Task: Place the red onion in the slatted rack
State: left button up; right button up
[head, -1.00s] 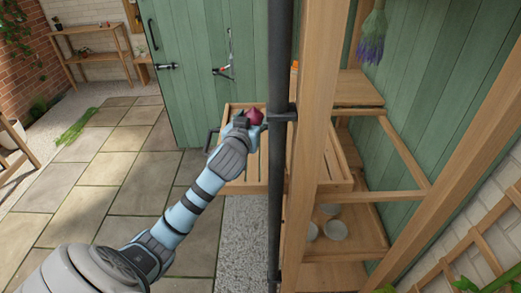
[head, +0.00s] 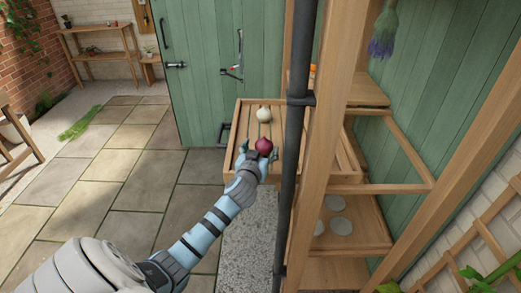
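The red onion (head: 263,146) is at the slatted rack (head: 243,109), a light wooden tray with slats and raised sides, in the middle of the head view. It appears to rest on the slats, in front of a white onion (head: 263,115). My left gripper (head: 259,153) is right at the red onion, its fingers spread wider than the onion, one on each side. It looks open, with a gap on the left side. The gripper hides the onion's near underside. My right gripper is not in view.
A dark vertical pole (head: 292,150) and a wooden post (head: 330,140) stand just right of the gripper. A lower shelf (head: 365,240) holds several pale round items. A green door (head: 200,80) is behind the rack.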

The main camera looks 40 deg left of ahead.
pick_arm(q)
jog(key=shift+w+f, duration=0.1)
jog(key=shift+w, duration=0.1)
jog(key=v, duration=1.2)
